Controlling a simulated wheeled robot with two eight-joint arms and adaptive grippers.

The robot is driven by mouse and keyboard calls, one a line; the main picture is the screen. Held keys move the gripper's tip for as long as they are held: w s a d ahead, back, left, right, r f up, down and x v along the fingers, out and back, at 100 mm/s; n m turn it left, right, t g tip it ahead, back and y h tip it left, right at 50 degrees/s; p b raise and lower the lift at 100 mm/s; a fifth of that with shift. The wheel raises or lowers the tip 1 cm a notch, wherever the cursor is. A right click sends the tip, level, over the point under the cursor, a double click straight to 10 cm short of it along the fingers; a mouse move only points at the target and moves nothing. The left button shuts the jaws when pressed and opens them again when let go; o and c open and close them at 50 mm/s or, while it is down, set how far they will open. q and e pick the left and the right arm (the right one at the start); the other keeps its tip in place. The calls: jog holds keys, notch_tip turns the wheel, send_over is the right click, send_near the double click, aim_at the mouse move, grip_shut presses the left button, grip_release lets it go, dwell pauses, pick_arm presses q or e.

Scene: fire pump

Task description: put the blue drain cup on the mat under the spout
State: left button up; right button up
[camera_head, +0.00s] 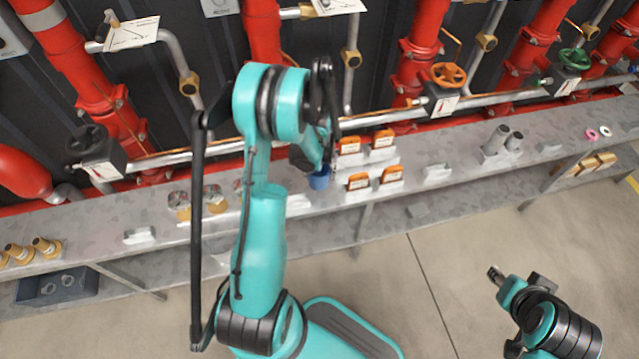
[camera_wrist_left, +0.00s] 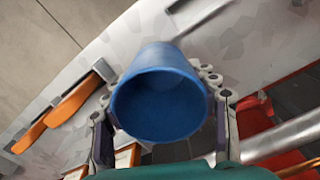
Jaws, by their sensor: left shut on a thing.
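The blue drain cup (camera_head: 319,181) is in my left gripper (camera_head: 314,164), over the grey bench near its middle. In the left wrist view the blue cup (camera_wrist_left: 160,100) fills the middle, its open mouth towards the camera, with a finger of the left gripper (camera_wrist_left: 162,118) on each side. The left gripper is shut on it. I cannot tell whether the cup touches the bench. I cannot make out the mat or its spout; my left arm hides part of the bench there. My right gripper (camera_head: 497,274) is at the lower right, over the floor, its jaws too small to judge.
Orange-and-white blocks (camera_head: 376,174) stand just right of the cup on the grey bench (camera_head: 460,165). Red pipes, a silver horizontal pipe (camera_head: 490,106) and an orange valve wheel (camera_head: 448,75) run behind it.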

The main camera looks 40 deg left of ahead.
aim_at(319, 175)
pick_arm(q)
jog(key=shift+w+a+f, duration=0.25)
jog(key=shift+f, duration=0.2)
notch_tip(319, 175, down, 4)
jog(key=shift+r+b, duration=0.15)
jog(key=shift+b, duration=0.95)
jog(key=shift+r, duration=0.1)
jog(key=o, duration=1.2)
